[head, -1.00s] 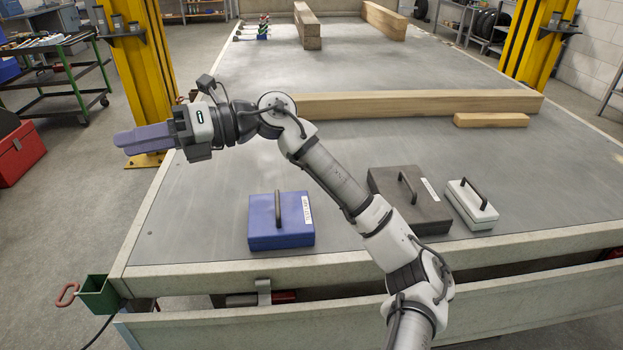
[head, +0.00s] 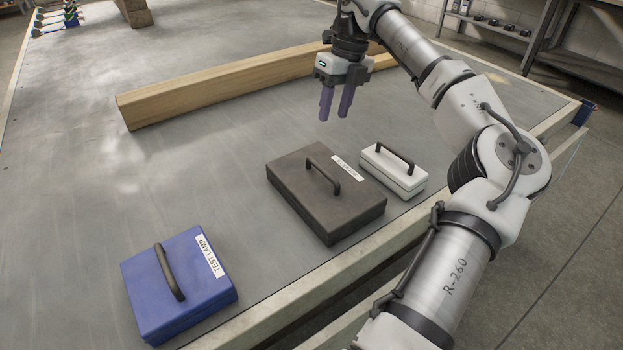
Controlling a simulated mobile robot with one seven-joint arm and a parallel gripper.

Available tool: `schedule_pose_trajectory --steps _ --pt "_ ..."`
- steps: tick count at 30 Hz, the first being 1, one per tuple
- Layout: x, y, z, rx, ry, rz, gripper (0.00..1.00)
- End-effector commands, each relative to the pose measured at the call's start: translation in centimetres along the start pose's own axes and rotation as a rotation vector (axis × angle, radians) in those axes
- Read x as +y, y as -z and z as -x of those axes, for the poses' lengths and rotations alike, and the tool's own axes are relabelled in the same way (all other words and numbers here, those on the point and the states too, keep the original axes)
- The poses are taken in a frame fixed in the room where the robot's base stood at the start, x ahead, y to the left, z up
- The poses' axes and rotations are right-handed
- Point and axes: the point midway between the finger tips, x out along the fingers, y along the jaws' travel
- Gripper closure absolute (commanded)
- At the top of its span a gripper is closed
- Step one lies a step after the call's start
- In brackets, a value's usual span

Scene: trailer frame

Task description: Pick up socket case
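Three cases with dark top handles lie on the grey bed near its edge. The dark grey-brown case (head: 300,196) is in the middle, with a white label too small to read. The small white case (head: 379,179) stands just right of it, and I see no label on it. The blue case (head: 152,277) at lower left is labelled TEST LAMP. I cannot tell from the labels which is the socket case. My gripper (head: 335,116) points down with its purple fingers apart and empty, above the bed beyond the dark and white cases.
A long wooden beam (head: 190,98) lies across the bed behind my gripper. The bed surface (head: 100,195) left of the cases is clear. The bed's raised edge (head: 300,305) runs along the near side. A shelf (head: 490,30) stands at the back right.

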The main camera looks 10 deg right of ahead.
Motion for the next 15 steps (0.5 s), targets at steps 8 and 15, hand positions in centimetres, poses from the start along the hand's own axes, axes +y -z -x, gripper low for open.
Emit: schedule_pose_trajectory --steps 8,15 --pt "-0.8 0.9 -3.2 0.015 0.011 -0.021 0.62" --pt "-0.8 0.8 -7.3 0.013 0.012 -0.021 0.62"
